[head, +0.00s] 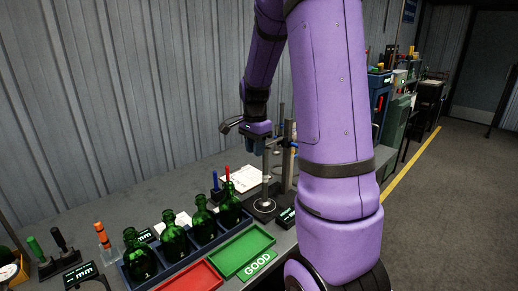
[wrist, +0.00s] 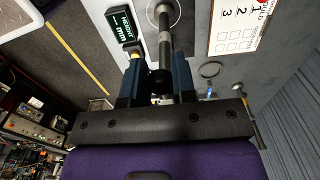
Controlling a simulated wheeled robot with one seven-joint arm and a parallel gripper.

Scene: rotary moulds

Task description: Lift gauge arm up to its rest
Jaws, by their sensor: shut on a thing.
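The height gauge (head: 265,192) stands on the bench, left of my forearm, with upright posts (head: 288,150) beside it. My gripper (head: 257,146) points down at the upper part of the gauge. In the wrist view my gripper (wrist: 160,76) has its two blue fingers closed on a dark part of the gauge arm (wrist: 160,82). A grey rod (wrist: 165,38) of the gauge runs from there towards a pale round base. A small display marked mm HEIGHT (wrist: 122,28) is beside it. The fingers and my arm hide much of the gauge arm, and I cannot see its rest.
Green bottles (head: 173,237) stand in a blue rack in front of the gauge. A red tray (head: 192,277) and a green tray marked GOOD (head: 243,250) lie nearby. A white sheet (head: 240,178) lies behind. The corrugated wall (head: 120,90) is close behind the bench.

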